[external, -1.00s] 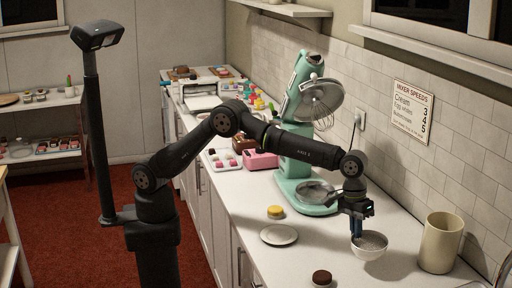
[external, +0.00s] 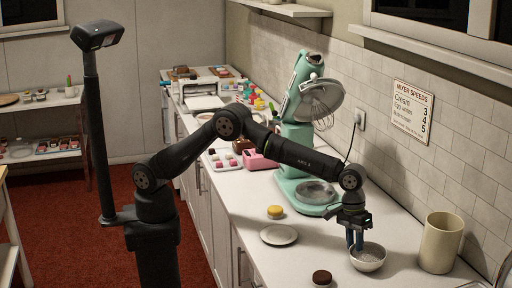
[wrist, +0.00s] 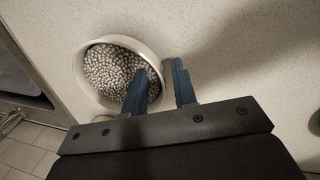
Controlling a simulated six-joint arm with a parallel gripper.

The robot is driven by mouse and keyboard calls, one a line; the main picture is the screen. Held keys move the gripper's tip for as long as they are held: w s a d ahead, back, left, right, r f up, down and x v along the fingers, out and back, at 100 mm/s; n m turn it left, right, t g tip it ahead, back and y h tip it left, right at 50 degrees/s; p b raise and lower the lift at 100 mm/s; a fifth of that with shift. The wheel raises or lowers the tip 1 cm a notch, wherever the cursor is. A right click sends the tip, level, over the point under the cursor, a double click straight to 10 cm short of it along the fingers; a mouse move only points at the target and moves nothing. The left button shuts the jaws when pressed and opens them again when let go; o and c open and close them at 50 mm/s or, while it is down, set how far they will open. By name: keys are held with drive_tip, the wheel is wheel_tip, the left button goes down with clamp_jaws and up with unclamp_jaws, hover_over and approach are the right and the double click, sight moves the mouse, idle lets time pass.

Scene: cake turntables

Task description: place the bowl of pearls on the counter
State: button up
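The bowl of pearls (external: 368,262) is a small white bowl that rests upright on the white counter (external: 310,245), left of the cream canister. In the wrist view the bowl (wrist: 84,92) is full of small pale round pearls (wrist: 112,68). My gripper (external: 355,242) points down at the bowl's left side. In the wrist view its blue fingers (wrist: 160,85) are spread apart with a gap between them. One finger is over the pearls inside the rim and the other is outside it. The stretch of rim beside the fingers is partly hidden.
A cream canister (external: 441,243) stands right of the bowl. A mint stand mixer (external: 297,150) is behind. A white plate (external: 278,235), a yellow cake (external: 275,211) and a dark brown cake (external: 322,278) lie to the left.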

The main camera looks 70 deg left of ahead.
wheel_tip(320, 180, up, 12)
drive_tip(key=a, duration=0.2)
drive_tip(key=shift+s, duration=0.3)
idle(0.3)
drive_tip(key=f, duration=0.4)
drive_tip(key=d+f, duration=0.1)
drive_tip(key=f, duration=0.3)
drive_tip(key=d+f, duration=0.1)
drive_tip(key=f, duration=0.2)
drive_tip(key=shift+w+f, duration=0.3)
drive_tip(key=shift+f, duration=0.1)
drive_tip(key=shift+r, duration=1.85)
drive_tip(key=shift+f, duration=0.1)
